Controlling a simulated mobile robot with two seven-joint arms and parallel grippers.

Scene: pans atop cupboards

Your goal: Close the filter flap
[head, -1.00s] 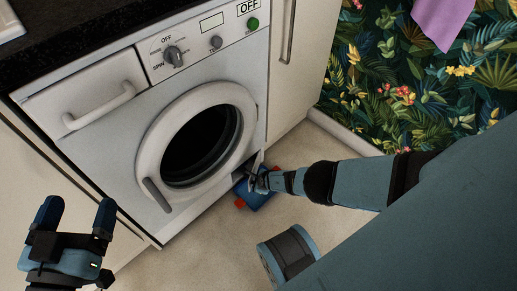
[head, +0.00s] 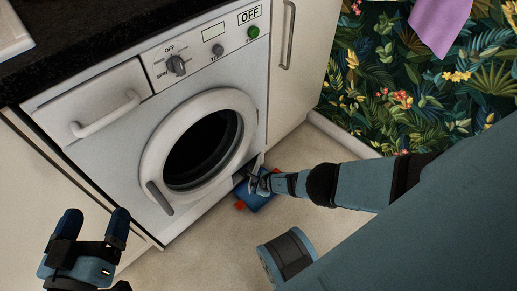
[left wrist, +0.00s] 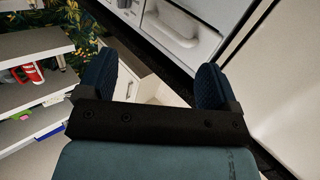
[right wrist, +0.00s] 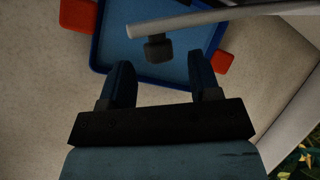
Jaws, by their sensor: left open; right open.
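The filter flap (head: 259,162) is a narrow pale panel standing out from the lower right corner of the white washing machine (head: 95,150). In the right wrist view the flap (right wrist: 215,17) shows nearly edge-on as a thin pale strip, with a black knob-like piece (right wrist: 158,48) under it. My right gripper (head: 262,182) is low beside the flap; its open fingers (right wrist: 164,82) are empty and point toward the strip and knob, apart from them in that view. My left gripper (head: 95,224) is open and empty, in front of the machine's left side; it also shows in the left wrist view (left wrist: 153,80).
A blue tray (head: 254,203) with red tabs lies on the floor under my right gripper. In the right wrist view the tray (right wrist: 180,70) lies behind the knob. A cupboard (head: 292,90) stands right of the machine. The floor in front is largely clear.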

